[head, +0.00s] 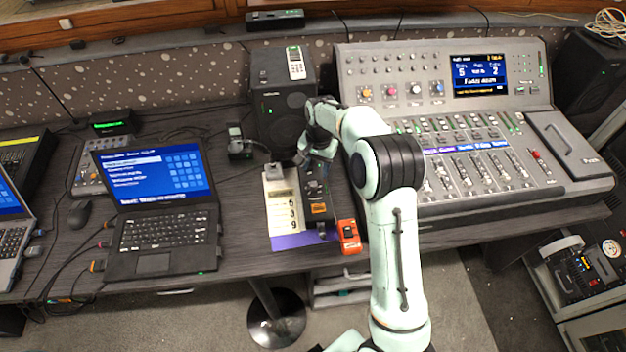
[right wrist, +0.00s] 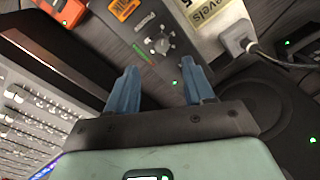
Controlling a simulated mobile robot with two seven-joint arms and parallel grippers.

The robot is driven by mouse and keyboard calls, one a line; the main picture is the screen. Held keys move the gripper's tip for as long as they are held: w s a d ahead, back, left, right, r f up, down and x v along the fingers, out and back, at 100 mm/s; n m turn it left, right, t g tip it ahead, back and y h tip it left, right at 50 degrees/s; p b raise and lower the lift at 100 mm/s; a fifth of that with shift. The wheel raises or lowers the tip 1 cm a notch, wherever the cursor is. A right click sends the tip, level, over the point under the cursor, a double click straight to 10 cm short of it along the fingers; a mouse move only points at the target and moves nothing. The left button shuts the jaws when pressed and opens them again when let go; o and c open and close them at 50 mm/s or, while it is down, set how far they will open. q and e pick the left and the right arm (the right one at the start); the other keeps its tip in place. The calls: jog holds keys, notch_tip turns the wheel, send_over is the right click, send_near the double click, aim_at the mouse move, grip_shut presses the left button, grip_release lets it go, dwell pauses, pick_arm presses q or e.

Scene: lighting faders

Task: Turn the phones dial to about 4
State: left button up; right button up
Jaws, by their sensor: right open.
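A small silver-grey dial (right wrist: 160,45), with light marks around it, sits on the dark narrow box (right wrist: 145,28) in the right wrist view. I cannot read its setting. The same box (head: 317,190), with an orange label, stands on the desk in the head view; my right gripper hides its far part and the dial. My right gripper (head: 304,157) is over the far end of the box. In the right wrist view its blue fingers (right wrist: 160,76) are spread and empty, with the dial beyond and between the tips, apparently not touched. My left gripper is not in view.
A cream device with number labels (head: 283,205) stands close left of the box. An orange device (head: 349,236) is at its front right. A black speaker (head: 285,118) stands behind. The mixing console (head: 470,205) is to the right, a laptop (head: 158,205) to the left.

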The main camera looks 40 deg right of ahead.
aim_at(314, 183)
jog(key=f, duration=0.8)
jog(key=shift+w+a+f, duration=0.1)
jog(key=shift+w+f, duration=0.05)
jog(key=shift+w, duration=0.2)
grip_shut()
